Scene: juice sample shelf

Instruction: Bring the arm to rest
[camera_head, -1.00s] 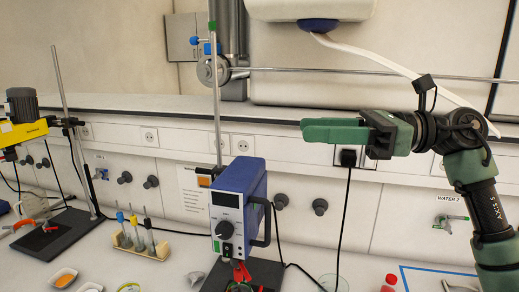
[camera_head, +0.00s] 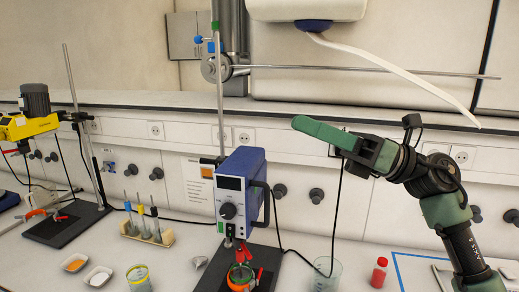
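My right arm comes in from the lower right. Its green and black gripper (camera_head: 301,125) is raised in front of the back wall, above and to the right of the blue device (camera_head: 243,188). Its fingers point to the left and slightly up. They overlap from this angle, so I cannot tell whether they are apart or together. I see nothing held in it, and it looks clear of the bench things. My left gripper is out of view.
On the bench stand a beaker (camera_head: 328,277), a red-capped bottle (camera_head: 380,272), a tube rack (camera_head: 146,235), small dishes (camera_head: 99,276) and a yellow stirrer stand (camera_head: 69,110). A white hose (camera_head: 400,70) hangs above my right arm.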

